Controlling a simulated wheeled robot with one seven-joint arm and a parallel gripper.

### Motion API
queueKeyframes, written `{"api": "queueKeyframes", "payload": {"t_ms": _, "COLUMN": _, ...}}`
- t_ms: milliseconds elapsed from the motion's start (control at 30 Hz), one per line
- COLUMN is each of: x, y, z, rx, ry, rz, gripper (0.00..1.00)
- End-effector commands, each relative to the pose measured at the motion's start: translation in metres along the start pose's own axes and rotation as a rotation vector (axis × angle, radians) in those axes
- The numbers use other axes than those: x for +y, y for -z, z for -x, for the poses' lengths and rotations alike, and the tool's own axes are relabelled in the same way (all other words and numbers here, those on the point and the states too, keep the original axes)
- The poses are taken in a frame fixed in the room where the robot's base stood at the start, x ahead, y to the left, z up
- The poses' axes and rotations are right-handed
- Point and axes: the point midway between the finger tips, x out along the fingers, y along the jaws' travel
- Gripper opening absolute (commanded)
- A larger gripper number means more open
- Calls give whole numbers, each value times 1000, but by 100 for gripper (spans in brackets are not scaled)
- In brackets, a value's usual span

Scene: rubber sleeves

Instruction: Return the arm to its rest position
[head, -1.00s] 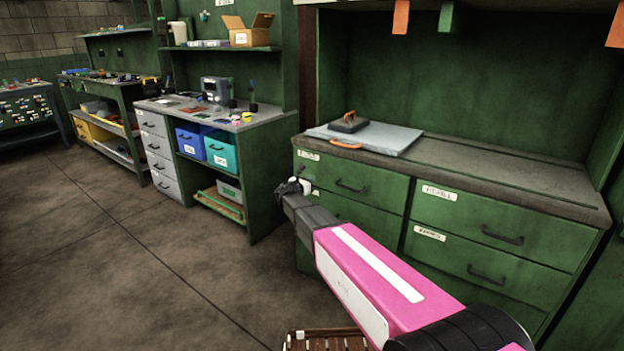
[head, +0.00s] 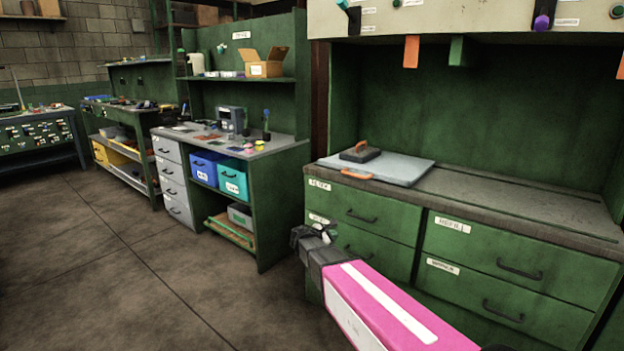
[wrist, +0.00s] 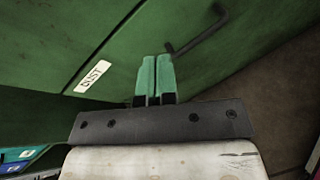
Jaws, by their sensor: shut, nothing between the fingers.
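My pink and black arm reaches in from the lower right of the head view, in front of the green drawer cabinet (head: 375,190). My gripper (head: 305,236) is at its far end, small and dark there. In the wrist view, the two green fingers of my gripper (wrist: 156,75) lie together with nothing between them. Beyond them is a green drawer front with a label reading "DUST" (wrist: 93,76) and a dark handle (wrist: 198,32). The fingers look apart from the handle, though the exact gap is hard to tell.
Left stands a workbench (head: 270,153) with a blue bin (head: 205,168) and a teal bin (head: 233,179). The floor (head: 90,260) at left is clear.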

Motion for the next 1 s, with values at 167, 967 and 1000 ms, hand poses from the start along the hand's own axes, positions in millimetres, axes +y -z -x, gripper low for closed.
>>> {"api": "queueKeyframes", "payload": {"t_ms": 167, "x": -100, "y": -13, "z": -16, "rx": 160, "ry": 270, "rz": -384, "gripper": 0}}
{"api": "queueKeyframes", "payload": {"t_ms": 967, "x": -293, "y": -20, "z": 59, "rx": 315, "ry": 1376, "rz": -1584, "gripper": 0}}
{"api": "queueKeyframes", "payload": {"t_ms": 1000, "x": -293, "y": -20, "z": 59, "rx": 315, "ry": 1378, "rz": -1585, "gripper": 0}}
